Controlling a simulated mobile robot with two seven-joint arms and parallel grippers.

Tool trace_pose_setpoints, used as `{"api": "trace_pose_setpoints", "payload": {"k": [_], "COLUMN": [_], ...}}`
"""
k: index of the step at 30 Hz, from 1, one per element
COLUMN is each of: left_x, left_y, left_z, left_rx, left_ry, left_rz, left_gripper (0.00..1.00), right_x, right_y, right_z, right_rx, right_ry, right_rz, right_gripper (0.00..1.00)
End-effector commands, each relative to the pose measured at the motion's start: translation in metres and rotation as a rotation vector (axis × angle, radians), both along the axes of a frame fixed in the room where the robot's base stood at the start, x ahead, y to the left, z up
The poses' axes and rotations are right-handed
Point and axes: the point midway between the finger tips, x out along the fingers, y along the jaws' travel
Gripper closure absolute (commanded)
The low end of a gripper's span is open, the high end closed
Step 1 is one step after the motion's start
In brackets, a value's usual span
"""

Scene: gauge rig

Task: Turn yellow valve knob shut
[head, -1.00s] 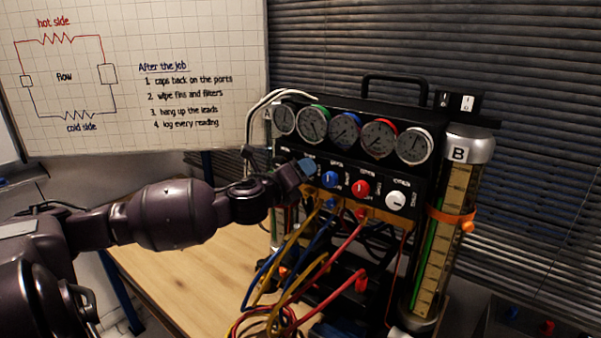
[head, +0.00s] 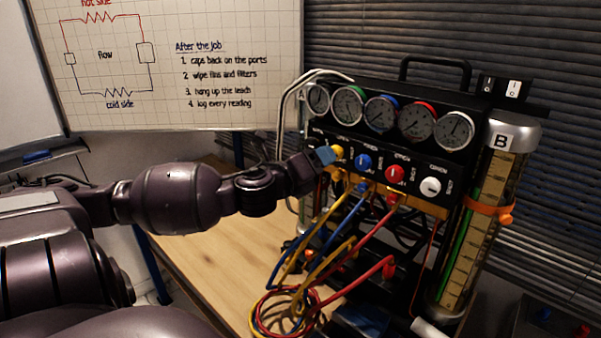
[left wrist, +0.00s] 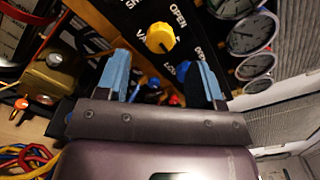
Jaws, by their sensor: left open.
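The yellow valve knob (head: 337,152) is at the left end of the knob row on the black gauge panel. In the left wrist view the yellow knob (left wrist: 160,38) shows whole, with a dark pointer mark and "OPEN" lettering near it. My left gripper (head: 326,156) is right beside the knob in the head view. In the left wrist view its two blue fingertips (left wrist: 155,72) are spread apart, with the knob beyond them, near the middle of the gap. Nothing is between the fingers. Whether a fingertip touches the panel cannot be told. My right gripper is not in view.
A blue knob (head: 364,162), a red knob (head: 395,173) and a white knob (head: 430,187) follow to the right. Several gauges sit above. Coloured hoses (head: 300,300) hang in front of the rig. The wooden table (head: 200,270) is bare at left.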

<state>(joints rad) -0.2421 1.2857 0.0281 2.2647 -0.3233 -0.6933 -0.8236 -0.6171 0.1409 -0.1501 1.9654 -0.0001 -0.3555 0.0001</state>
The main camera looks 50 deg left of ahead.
Motion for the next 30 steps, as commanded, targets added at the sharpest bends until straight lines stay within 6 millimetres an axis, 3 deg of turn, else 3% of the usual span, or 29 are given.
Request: {"api": "trace_pose_setpoints", "payload": {"k": [13, 30], "left_x": [-0.043, -0.050], "left_y": [-0.004, -0.005], "left_z": [-0.001, 0.000], "left_rx": [-0.001, 0.000], "left_ry": [0.001, -0.001], "left_rz": [0.001, 0.001], "left_gripper": [0.39, 0.39], "right_x": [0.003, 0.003], "right_y": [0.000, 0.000], "right_z": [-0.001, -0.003], "right_rx": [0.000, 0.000], "right_ry": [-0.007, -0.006], "right_rz": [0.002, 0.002], "right_gripper": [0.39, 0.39]}}
